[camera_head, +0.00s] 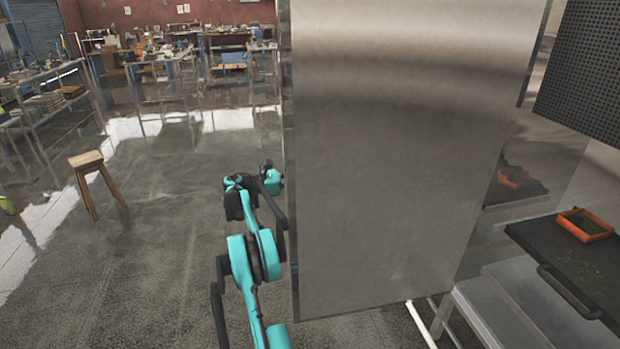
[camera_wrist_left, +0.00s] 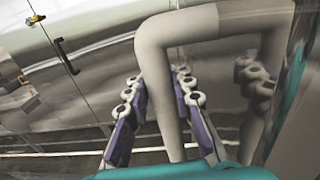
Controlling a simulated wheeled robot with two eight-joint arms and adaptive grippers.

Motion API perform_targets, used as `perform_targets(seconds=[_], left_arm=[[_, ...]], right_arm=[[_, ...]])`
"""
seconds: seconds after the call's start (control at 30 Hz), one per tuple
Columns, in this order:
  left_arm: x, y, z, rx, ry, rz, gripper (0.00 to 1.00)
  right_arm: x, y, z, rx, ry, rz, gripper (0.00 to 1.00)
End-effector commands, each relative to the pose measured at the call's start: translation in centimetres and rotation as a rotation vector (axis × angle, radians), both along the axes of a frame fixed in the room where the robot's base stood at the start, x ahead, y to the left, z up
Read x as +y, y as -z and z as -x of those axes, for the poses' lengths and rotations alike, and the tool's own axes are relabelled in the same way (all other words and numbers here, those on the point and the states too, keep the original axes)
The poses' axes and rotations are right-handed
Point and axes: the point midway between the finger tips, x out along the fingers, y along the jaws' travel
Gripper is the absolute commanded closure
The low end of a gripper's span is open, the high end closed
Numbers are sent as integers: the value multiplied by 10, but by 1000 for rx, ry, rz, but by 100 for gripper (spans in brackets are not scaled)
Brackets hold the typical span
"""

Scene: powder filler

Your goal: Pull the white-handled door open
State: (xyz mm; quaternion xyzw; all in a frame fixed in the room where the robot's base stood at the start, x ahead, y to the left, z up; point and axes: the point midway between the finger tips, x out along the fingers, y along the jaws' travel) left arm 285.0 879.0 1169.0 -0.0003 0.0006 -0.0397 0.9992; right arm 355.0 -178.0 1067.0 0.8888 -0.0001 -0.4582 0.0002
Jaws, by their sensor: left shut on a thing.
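The door (camera_head: 395,150) is a large brushed-metal panel across the middle of the head view. It stands swung open, with the space behind it visible at right. My left gripper (camera_head: 268,180) is at the door's left edge, partly hidden by it. In the left wrist view, the pale handle (camera_wrist_left: 152,60) is a bent bar on a shiny metal surface. It passes between the two padded fingers of my left gripper (camera_wrist_left: 158,85), which is shut on it. The handle is hidden in the head view. My right gripper is in neither view.
Behind the door at right, an orange tray (camera_head: 585,225) sits on a dark shelf (camera_head: 550,250) below a black perforated panel (camera_head: 585,70). A wooden stool (camera_head: 87,160) stands at left. The floor (camera_head: 150,250) left of the door is clear. Cluttered workbenches line the back.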

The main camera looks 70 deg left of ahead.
Motion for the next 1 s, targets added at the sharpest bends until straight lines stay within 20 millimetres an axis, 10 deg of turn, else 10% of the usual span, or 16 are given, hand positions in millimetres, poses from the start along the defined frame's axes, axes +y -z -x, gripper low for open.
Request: perform_targets(seconds=[0.37,0.4,0.47,1.0], left_arm=[[2,1,4,2,-6,0,100],[2,1,4,2,-6,0,71],[2,1,4,2,-5,0,56],[4,1,30,1,-5,0,56]], right_arm=[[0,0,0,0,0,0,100],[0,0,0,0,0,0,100],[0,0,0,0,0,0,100],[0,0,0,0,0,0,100]])
